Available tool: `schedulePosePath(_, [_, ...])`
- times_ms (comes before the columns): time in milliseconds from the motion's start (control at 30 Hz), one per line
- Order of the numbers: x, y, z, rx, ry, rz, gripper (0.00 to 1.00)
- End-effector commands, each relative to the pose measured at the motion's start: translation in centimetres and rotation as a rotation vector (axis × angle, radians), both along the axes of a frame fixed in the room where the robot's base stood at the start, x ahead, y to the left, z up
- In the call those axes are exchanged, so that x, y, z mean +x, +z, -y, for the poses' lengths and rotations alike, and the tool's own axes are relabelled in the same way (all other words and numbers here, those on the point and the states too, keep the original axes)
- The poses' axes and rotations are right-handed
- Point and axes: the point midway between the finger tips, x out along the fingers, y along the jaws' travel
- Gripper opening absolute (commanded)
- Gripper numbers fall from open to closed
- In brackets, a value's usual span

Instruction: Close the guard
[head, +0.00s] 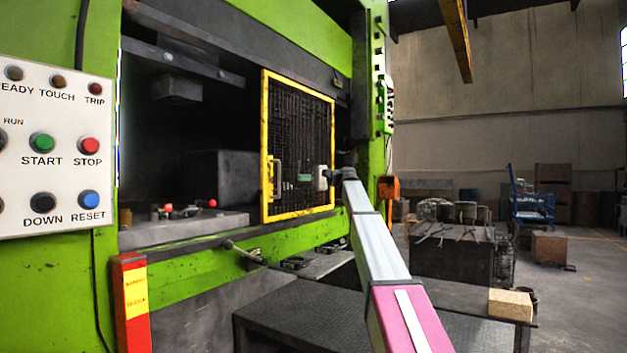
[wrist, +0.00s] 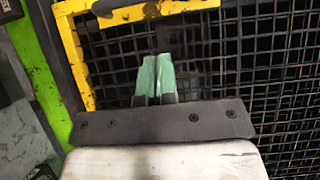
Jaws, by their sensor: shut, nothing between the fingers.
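The guard (head: 300,108) is a black mesh panel in a yellow frame. It stands upright across the right part of the press opening, and the left part is uncovered. Its yellow handle (head: 275,180) is on the left side of the frame; in the wrist view the handle (wrist: 150,12) lies beyond the fingertips. My gripper (head: 305,177) is in front of the mesh, to the right of the handle and apart from it. In the wrist view its green fingers (wrist: 155,77) are together and empty, with mesh behind them. Whether they touch the mesh cannot be told.
A control panel (head: 55,150) with several buttons is at the left. A red and yellow post (head: 133,305) stands in front of the press (head: 200,300). A lever (head: 243,250) sticks out below the opening. A dark platform (head: 290,315) lies in front of the press.

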Motion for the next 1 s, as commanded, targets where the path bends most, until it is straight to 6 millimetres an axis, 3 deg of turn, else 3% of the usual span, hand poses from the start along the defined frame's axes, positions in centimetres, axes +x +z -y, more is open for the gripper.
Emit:
schedulePosePath(167, [0.1,0.0,-3.4,0.0,0.002,0.0,0.0])
schedulePosePath(400, [-2.2,-0.1,-5.5,-0.001,0.0,0.001,0.0])
schedulePosePath(1000, [-2.9,-0.1,-6.2,-0.001,0.0,0.0,0.0])
